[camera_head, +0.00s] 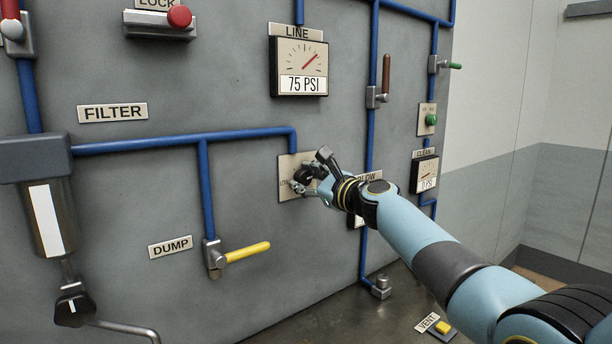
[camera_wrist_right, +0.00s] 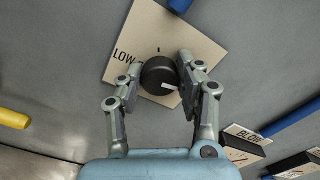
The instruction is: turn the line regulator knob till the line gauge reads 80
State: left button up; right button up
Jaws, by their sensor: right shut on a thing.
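The line gauge (camera_head: 299,67) is at the upper middle of the head view, under a LINE sign. Its display reads 75 PSI and its red needle points to the upper right. The line regulator knob (camera_wrist_right: 159,76) is round and black with a white mark, on a beige plate (camera_wrist_right: 141,28) marked LOW. In the head view the plate (camera_head: 287,164) is partly hidden by my right gripper (camera_head: 308,175). In the right wrist view my right gripper (camera_wrist_right: 160,84) is shut on the knob, one finger on each side. My left gripper is not in view.
Blue pipes run over the grey panel. A yellow DUMP lever (camera_head: 247,252) is lower left of the knob, and a filter (camera_head: 48,210) stands far left. A BLOW sign (camera_head: 368,177) and gauge are close right of my gripper, partly hidden by it.

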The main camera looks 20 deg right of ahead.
jog(key=shift+f+m, duration=0.1)
jog(key=shift+m, duration=0.4)
jog(key=o, duration=1.1)
jog(key=shift+o, duration=0.2)
jog(key=v, duration=1.2)
